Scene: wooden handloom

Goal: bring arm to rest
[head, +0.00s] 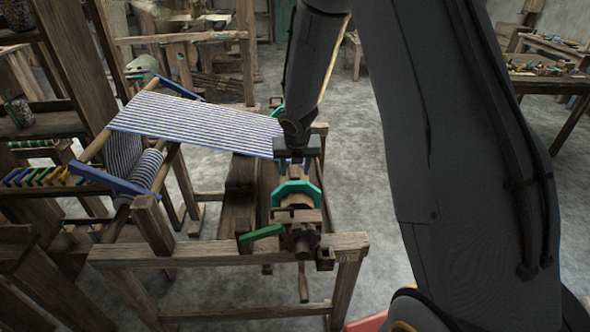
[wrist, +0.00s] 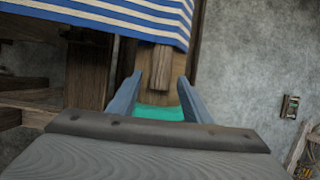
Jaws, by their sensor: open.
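My gripper (wrist: 160,95) is open in the wrist view, its two fingers apart with nothing held between them. Below and between the fingers show a green part (wrist: 158,112) and brown wood of the loom. In the head view my gripper hangs from my dark arm, low over the loom's right end, just above a green-rimmed wooden roller (head: 298,190). The blue-and-white striped cloth (head: 195,122) is stretched to the left of my gripper.
The wooden loom frame (head: 220,256) stands close around my gripper, with a green lever (head: 261,238) beside the roller. A blue bar (head: 108,181) and a shelf are at the left. A table (head: 550,80) stands at the far right. Bare floor (head: 360,170) lies right of the loom.

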